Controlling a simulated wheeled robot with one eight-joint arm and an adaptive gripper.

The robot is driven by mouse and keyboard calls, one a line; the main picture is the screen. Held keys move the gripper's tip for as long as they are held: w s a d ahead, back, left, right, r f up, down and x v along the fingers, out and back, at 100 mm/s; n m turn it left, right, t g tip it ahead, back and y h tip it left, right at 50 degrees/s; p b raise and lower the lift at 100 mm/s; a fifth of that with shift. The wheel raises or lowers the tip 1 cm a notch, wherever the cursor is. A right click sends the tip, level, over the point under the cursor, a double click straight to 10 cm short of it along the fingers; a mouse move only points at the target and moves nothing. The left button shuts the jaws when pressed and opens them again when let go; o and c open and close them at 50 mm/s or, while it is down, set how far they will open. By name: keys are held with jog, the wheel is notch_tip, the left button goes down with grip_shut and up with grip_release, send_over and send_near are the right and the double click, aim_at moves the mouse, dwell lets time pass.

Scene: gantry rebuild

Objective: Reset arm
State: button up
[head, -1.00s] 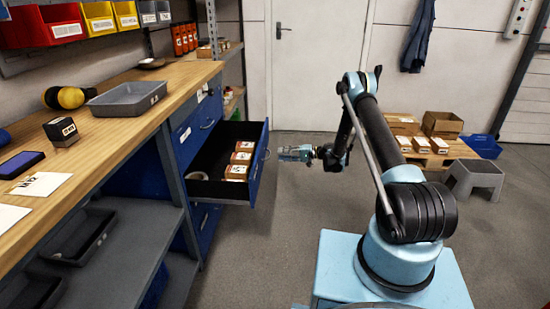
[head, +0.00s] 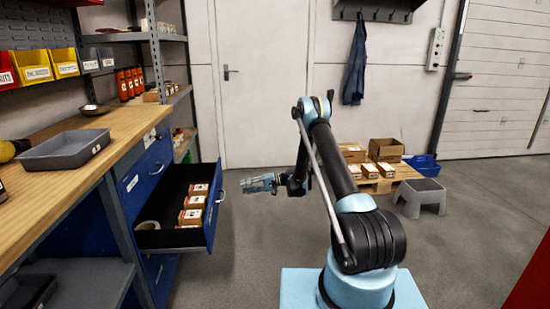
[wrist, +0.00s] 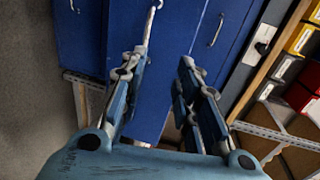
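My gripper (head: 258,184) is in front of the open drawer in the head view, a little to the right of the drawer front and apart from it. In the wrist view, my gripper (wrist: 160,75) has its two fingers spread apart with nothing between them. The wrist view shows blue drawer fronts (wrist: 215,30) with metal handles beyond the fingers.
The wooden workbench (head: 110,122) with a grey tray (head: 66,149) runs along the left. At the back right are a pallet (head: 375,184) with boxes, a blue bin (head: 423,164) and a grey step stool (head: 421,196). Open floor lies between drawer and stool.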

jog(key=s+d+r+t+h, duration=0.1)
jog(key=s+d+r+h, duration=0.4)
jog(key=r, duration=0.6)
jog(key=s+d+r+t, duration=0.1)
jog(key=s+d+r, duration=0.35)
jog(key=r, duration=0.75)
jog(key=s+d+r+m+t+h, duration=0.1)
jog(key=s+d+r+h, duration=0.4)
jog(key=s+d, duration=0.9)
jog(key=s+d+f+h, duration=0.2)
jog(key=s+d, duration=0.3)
jog(key=s, duration=0.4)
jog(key=s+d+f+t+h, duration=0.1)
jog(key=s+d+f+h, duration=0.1)
jog(key=s+d, duration=0.3)
jog(key=s+d+f+h, duration=0.1)
jog(key=s+d, duration=0.4)
jog(key=s, duration=0.7)
jog(key=shift+s+d+f+h, duration=0.15)
jog(key=shift+s+f+h, duration=0.2)
jog(key=shift+f, duration=0.55)
